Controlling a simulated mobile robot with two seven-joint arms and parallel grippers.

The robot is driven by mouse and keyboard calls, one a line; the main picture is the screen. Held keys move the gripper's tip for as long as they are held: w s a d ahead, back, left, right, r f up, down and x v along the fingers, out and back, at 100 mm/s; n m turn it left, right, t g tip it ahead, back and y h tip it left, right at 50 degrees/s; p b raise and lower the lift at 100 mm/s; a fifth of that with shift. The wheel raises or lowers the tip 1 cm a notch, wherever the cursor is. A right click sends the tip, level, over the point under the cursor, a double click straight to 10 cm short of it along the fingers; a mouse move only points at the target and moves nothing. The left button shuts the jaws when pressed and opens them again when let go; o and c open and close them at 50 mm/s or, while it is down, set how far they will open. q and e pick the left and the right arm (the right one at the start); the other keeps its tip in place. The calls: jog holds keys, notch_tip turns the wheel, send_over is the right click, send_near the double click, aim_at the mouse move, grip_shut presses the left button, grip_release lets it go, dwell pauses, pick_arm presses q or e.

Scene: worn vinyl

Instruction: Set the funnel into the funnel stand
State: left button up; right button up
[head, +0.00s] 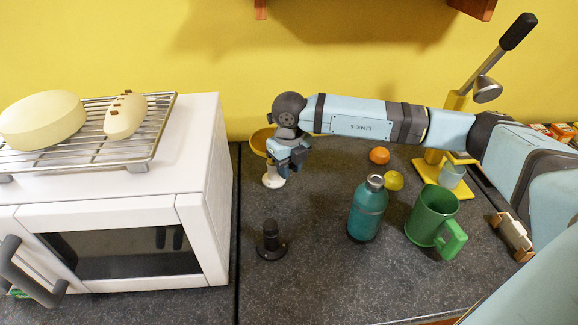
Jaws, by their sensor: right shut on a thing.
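My left gripper is not in view.
A white oven (215,190) with a wire rack stands left. A black upright piece (270,243) stands in front of the gripper. A teal bottle (367,212), green mug (430,217), orange fruit (379,155), yellow fruit (393,181) and yellow lever press (437,197) stand right.

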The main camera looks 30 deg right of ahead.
jog(key=shift+f, duration=0.1)
jog(key=o, duration=1.2)
jog(key=shift+o, duration=0.2)
jog(key=o, duration=0.6)
jog(key=shift+c, duration=0.2)
jog(key=shift+b, duration=0.3)
jog(key=shift+s, duration=0.2)
jog(key=shift+s+d, duration=0.15)
jog(key=shift+s, duration=1.75)
jog(key=shift+s, duration=0.15)
